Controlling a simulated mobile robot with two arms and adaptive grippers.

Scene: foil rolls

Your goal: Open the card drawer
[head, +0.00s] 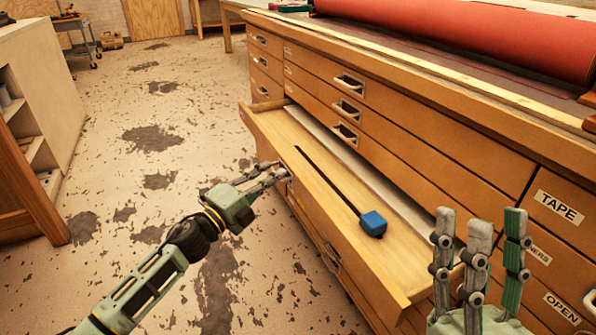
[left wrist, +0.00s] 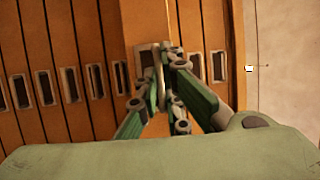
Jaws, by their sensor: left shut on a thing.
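One wide wooden drawer (head: 325,202) of the cabinet stands pulled out, with a pale strip of its inside showing along the cabinet face. No card label is readable on it. My left gripper (head: 276,176) is at the drawer's front face, shut on its handle, which it mostly hides in the head view. In the left wrist view the fingers (left wrist: 165,60) close on the metal handle (left wrist: 146,56). My right gripper (head: 480,240) is empty, its fingers upright and spread apart, in front of the cabinet's right part.
Closed drawers with metal pulls (head: 348,84) and a TAPE label (head: 558,206) are behind. A red roll (head: 470,38) lies on top. The worn floor (head: 150,140) at left is clear.

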